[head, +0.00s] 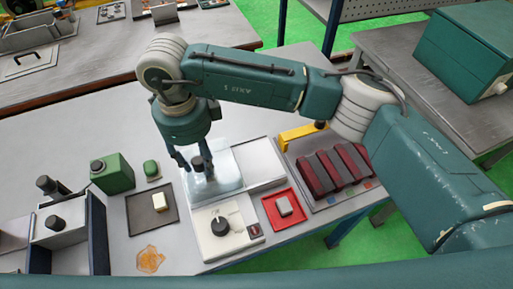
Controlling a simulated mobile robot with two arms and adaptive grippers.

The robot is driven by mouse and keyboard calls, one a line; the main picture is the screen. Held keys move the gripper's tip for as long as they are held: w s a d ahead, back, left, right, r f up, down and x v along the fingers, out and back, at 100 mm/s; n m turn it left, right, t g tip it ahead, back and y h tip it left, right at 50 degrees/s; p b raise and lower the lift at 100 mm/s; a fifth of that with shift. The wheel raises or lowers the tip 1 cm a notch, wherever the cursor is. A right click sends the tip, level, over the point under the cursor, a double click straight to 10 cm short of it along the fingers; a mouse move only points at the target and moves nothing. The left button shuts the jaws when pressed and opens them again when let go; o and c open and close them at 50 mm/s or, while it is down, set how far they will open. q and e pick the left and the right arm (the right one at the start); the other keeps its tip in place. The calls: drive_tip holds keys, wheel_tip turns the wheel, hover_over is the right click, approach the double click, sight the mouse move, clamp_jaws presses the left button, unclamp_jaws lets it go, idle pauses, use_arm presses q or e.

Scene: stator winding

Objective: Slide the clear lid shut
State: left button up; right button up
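The clear lid (229,182) is a pale see-through plate in the middle of the near table. It lies at the left side of a shallow white box (262,163), whose right part shows uncovered. A dark knob (198,163) stands up on the lid. My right gripper (198,172) points down over the lid, with its fingers spread on either side of the knob. A gap shows between the left finger and the knob; contact on the right side is hard to make out. My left gripper is not in view.
A white panel with a black dial (221,227) lies just in front of the lid. A red tray (272,212) and a rack of dark red blocks (335,168) lie to the right. A green box (113,174) and a dark tray (140,217) stand to the left.

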drive_tip(key=shift+r+p, duration=0.7)
drive_tip(key=shift+r, duration=2.15)
